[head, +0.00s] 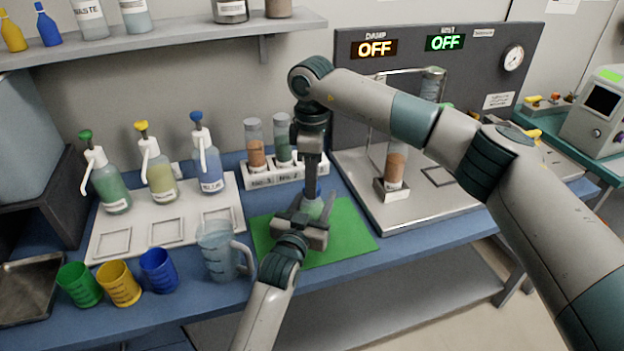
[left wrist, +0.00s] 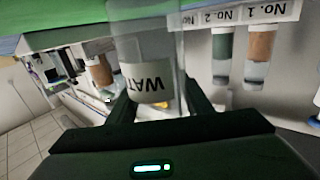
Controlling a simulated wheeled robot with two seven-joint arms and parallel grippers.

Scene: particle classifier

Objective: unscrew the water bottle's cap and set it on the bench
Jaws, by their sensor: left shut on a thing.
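The water bottle (head: 314,207) stands over the green mat (head: 345,231), mostly hidden by my grippers. In the left wrist view, its clear body and white label reading "WAT" (left wrist: 148,82) appear upside down between the fingers. My left gripper (head: 307,215) comes from the front and is shut on the bottle's body. The blue cap (head: 320,188) shows partly at the bottle's top. My right gripper (head: 311,190) points straight down, its fingertips at the cap. Its fingers are seen edge-on, so I cannot tell whether they grip the cap.
A clear jug (head: 218,250) stands left of the mat, near several pump bottles and coloured cups. A rack (head: 262,176) with sample tubes is behind. A grey apparatus tray (head: 430,208) lies to the right. The mat's right part is clear.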

